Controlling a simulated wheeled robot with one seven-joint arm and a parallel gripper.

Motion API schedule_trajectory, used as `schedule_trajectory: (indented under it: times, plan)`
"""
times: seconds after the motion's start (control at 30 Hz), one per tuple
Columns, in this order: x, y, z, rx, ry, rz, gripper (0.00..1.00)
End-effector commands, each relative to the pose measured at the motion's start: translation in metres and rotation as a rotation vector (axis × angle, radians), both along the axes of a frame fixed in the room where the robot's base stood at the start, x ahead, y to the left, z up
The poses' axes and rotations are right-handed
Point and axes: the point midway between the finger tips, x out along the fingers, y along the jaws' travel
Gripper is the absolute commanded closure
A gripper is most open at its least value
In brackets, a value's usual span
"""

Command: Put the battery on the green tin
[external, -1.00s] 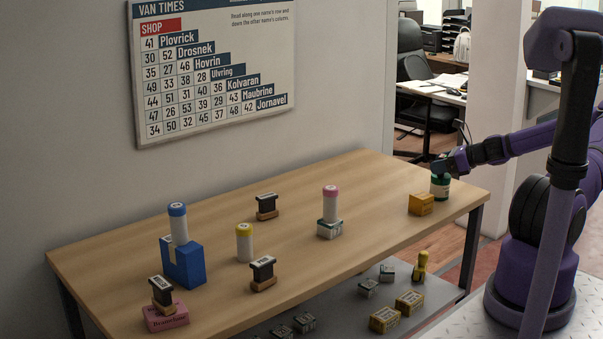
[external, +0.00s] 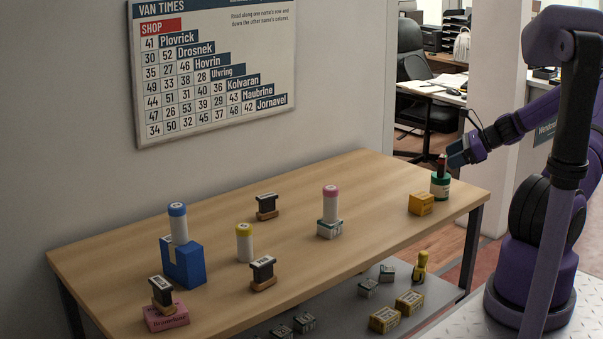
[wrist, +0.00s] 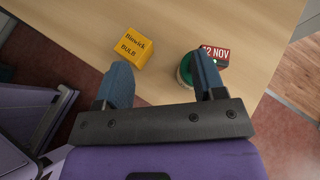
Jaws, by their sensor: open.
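The green tin (external: 440,186), white-banded with a green lid, stands at the table's right end. A narrow dark and red piece (external: 442,164) stands upright on its lid. In the wrist view the piece's red label (wrist: 215,55) reads 12 NOV. I cannot tell for sure that this piece is the battery. My gripper (external: 459,152) is open and empty, just right of the piece's upper part. In the wrist view my gripper (wrist: 163,80) has its right finger partly hiding the tin (wrist: 186,72). I cannot tell if that finger touches anything.
A yellow bulb box (external: 421,204) stands left of the tin. White cylinders with coloured caps and black pieces on wooden bases stand further left, some on boxes. The lower shelf (external: 350,300) holds several small boxes. The table between box and teal-grey box is clear.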

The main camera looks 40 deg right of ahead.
Motion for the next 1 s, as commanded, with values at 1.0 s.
schedule_trajectory:
  times: [1.0]
  plan:
    - [-0.056, 0.291, 0.167, -1.086, 0.06, 1.26, 0.37]
